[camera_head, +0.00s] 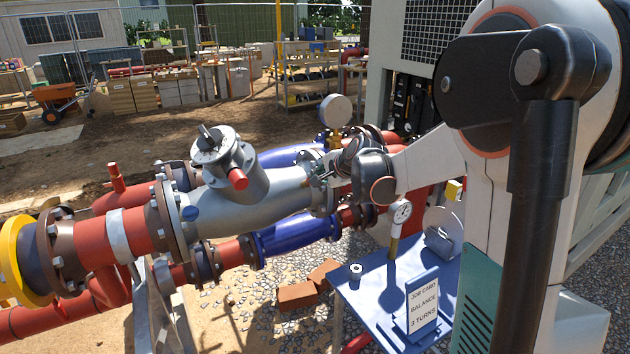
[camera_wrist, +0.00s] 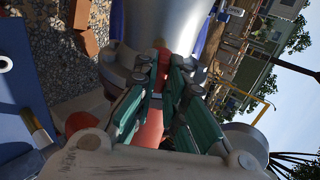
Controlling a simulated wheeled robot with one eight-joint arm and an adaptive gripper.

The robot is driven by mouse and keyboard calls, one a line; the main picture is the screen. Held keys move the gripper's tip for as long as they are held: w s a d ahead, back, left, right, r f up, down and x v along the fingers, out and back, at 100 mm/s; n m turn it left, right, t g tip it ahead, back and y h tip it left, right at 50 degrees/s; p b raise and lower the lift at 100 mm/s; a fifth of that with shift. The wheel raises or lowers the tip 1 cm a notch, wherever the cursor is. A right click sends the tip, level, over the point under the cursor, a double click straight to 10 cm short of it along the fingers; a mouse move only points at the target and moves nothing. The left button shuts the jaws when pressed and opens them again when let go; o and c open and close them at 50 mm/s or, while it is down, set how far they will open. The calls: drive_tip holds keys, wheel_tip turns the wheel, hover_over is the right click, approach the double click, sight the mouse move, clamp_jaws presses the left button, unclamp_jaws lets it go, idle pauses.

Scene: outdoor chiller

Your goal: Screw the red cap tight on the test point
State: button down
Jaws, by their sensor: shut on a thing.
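In the wrist view, my gripper (camera_wrist: 166,77) has its green-padded fingers closed around a small red piece (camera_wrist: 163,60), which looks like the red cap. It is against the silver-grey pipe body (camera_wrist: 150,22). The fingers hide most of the piece, so I cannot tell how it sits on the test point. In the head view, my gripper (camera_head: 336,172) is at the right end of the silver-grey valve body (camera_head: 265,208), by the flange. The test point and the held piece are hidden there. A red plug (camera_head: 237,179) shows on the valve's angled branch.
Another round gauge (camera_head: 335,111) stands behind my gripper. Blue and red pipes run below. Bricks (camera_head: 297,294) lie on the gravel.

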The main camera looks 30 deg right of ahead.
drive_tip(key=c, duration=1.6)
unclamp_jaws()
drive_tip(key=shift+w, duration=0.1)
drive_tip(key=o, duration=0.5)
drive_tip(key=shift+w+f, duration=0.1)
drive_tip(key=p+v, duration=0.6)
drive_tip(key=v, duration=0.6)
